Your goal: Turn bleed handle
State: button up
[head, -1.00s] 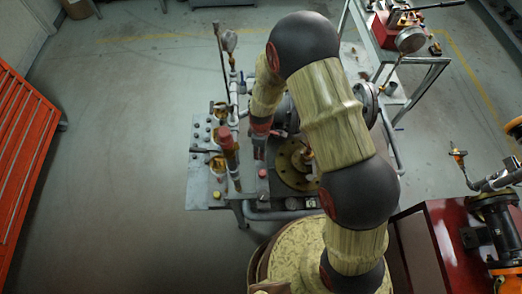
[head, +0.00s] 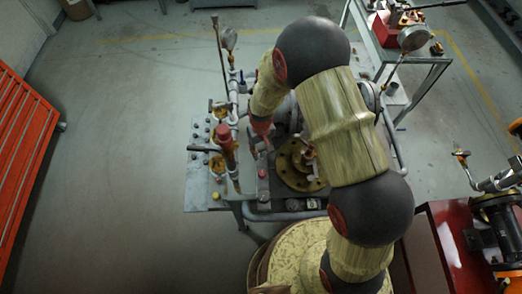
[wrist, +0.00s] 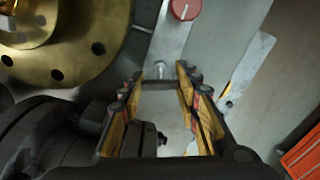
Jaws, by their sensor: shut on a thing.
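In the wrist view, a narrow dark bar, which appears to be the bleed handle (wrist: 160,85), lies between the fingertips of my gripper (wrist: 158,84). A small silver fitting shows just beyond it. The gripper is shut on this bar, with one finger at each end. In the head view, my gripper (head: 260,142) is over the bench, left of the brass flange (head: 298,166). The handle cannot be made out there, and my arm covers part of the valve assembly.
A red knob (wrist: 184,9) sits beyond the gripper, and the brass flange is close at upper left. An upright red-topped fitting (head: 223,134) stands left of the gripper. A red cabinet (head: 436,226) is at right. The floor left of the bench (head: 197,178) is clear.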

jog(key=shift+m, duration=2)
jog(key=o, duration=1.2)
jog(key=shift+r, duration=0.1)
notch_tip(320, 180, up, 12)
